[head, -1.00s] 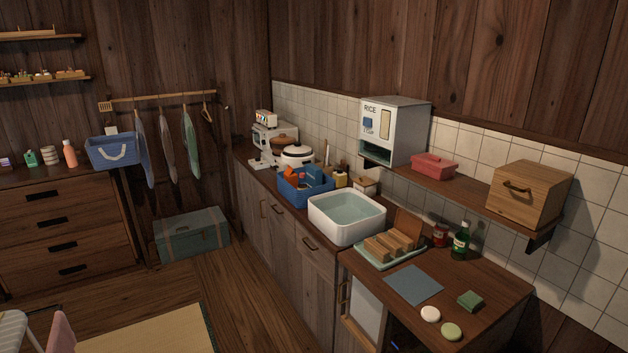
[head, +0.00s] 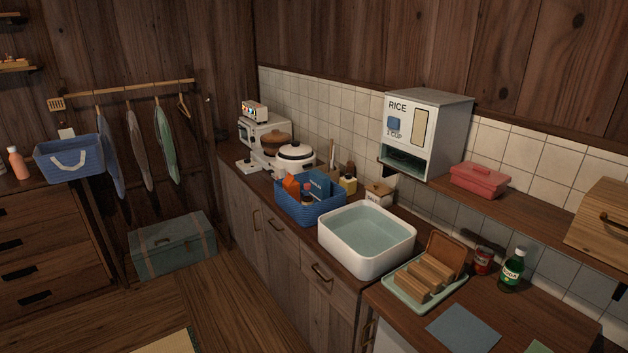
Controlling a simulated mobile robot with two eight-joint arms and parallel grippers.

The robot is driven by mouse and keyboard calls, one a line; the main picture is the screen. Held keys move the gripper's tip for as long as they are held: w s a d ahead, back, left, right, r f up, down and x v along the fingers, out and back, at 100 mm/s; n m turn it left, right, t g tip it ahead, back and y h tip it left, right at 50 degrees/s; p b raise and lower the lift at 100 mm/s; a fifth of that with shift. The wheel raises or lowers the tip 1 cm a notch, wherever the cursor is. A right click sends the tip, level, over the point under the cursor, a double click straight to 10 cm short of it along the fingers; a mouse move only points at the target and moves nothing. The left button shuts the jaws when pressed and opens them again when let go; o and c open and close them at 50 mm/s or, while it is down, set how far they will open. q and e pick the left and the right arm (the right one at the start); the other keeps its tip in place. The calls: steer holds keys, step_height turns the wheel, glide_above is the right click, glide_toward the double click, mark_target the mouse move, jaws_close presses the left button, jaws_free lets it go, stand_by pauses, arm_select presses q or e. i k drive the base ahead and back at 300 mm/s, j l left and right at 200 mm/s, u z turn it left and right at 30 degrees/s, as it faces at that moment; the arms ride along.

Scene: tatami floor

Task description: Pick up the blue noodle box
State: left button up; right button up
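A blue basket (head: 309,214) stands on the counter, left of the white basin. Several packed items stick up out of it. One is a dark blue box-like item (head: 319,181) at the back of the basket, which may be the blue noodle box; its label is too small to read and its lower part is hidden. An orange item (head: 291,187) stands at its left. Neither of my grippers is in view.
A white basin (head: 352,256) of water stands right of the basket. A white pot (head: 295,157) and a yellow bottle (head: 348,184) are close behind the basket. A rice dispenser (head: 428,133) hangs at right above the counter.

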mark_target(320, 183)
steer(key=i+j, duration=0.35)
steer(key=i, duration=0.25)
steer(key=i+j+z, duration=0.1)
steer(key=i+j, duration=0.3)
steer(key=i, duration=0.25)
steer(key=i+j, duration=0.4)
steer(key=i, duration=0.2)
steer(key=i+j+z, duration=0.1)
steer(key=i+j, duration=0.3)
steer(key=i, duration=0.2)
steer(key=i+j, duration=0.2)
steer(key=i, duration=0.35)
